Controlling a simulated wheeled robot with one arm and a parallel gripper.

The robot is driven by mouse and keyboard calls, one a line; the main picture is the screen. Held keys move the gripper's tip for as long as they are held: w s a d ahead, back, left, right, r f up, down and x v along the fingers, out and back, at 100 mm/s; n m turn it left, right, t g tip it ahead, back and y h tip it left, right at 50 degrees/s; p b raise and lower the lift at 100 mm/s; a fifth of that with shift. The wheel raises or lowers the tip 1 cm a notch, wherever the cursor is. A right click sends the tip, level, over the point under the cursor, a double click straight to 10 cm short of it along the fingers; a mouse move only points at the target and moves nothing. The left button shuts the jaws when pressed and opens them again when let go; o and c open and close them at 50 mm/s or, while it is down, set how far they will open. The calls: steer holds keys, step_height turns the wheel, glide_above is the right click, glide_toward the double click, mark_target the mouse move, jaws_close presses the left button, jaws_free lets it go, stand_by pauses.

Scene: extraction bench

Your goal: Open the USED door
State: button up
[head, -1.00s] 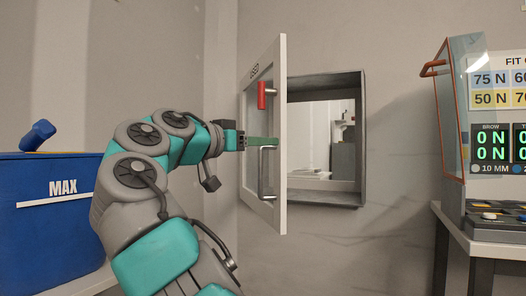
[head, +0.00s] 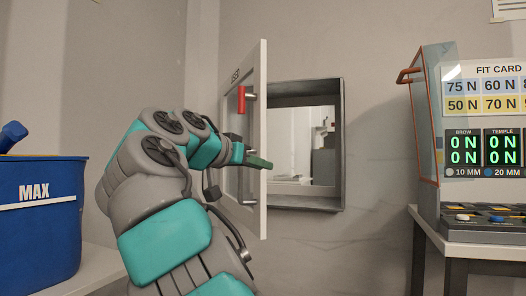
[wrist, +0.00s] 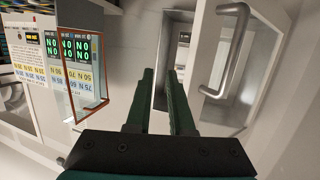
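The USED door (head: 262,75), a white frame with a clear pane, stands swung out from the wall hatch and is seen nearly edge-on in the head view.
The hatch opening (head: 343,140) is a grey box frame in the wall, right of the door. A blue MAX bin (head: 40,235) stands at left. A bench with a fit-card display panel (head: 485,105) and clear shield stands at right. The wall between hatch and bench is bare.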

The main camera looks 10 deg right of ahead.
steer(key=w+d+f+y, duration=0.1)
steer(key=f, duration=0.1)
steer(key=w+d+f+g+y+p, duration=0.1)
steer(key=d+f+y, duration=0.1)
steer(key=f, duration=0.1)
steer(key=w+d+f+n+g+y, duration=0.1)
steer(key=w+d+f, duration=0.1)
steer(key=f, duration=0.1)
steer(key=shift+d+f+y, duration=0.25)
steer(key=shift+y, duration=0.15)
jaws_close()
step_height(320, 180, down, 8)
steer(key=w+a+n+g+y+p, duration=0.1)
steer(key=a+g+y+p, duration=0.15)
steer(key=y, duration=0.75)
steer(key=d+r+t+y+p, duration=0.55)
steer(key=d+r+y, duration=0.55)
steer(key=d+r, duration=0.6)
steer(key=w+a+b, duration=0.1)
steer(key=w+a, duration=0.4)
steer(key=a, duration=0.8)
steer(key=shift+r+g, duration=0.25)
steer(key=shift+g, duration=0.05)
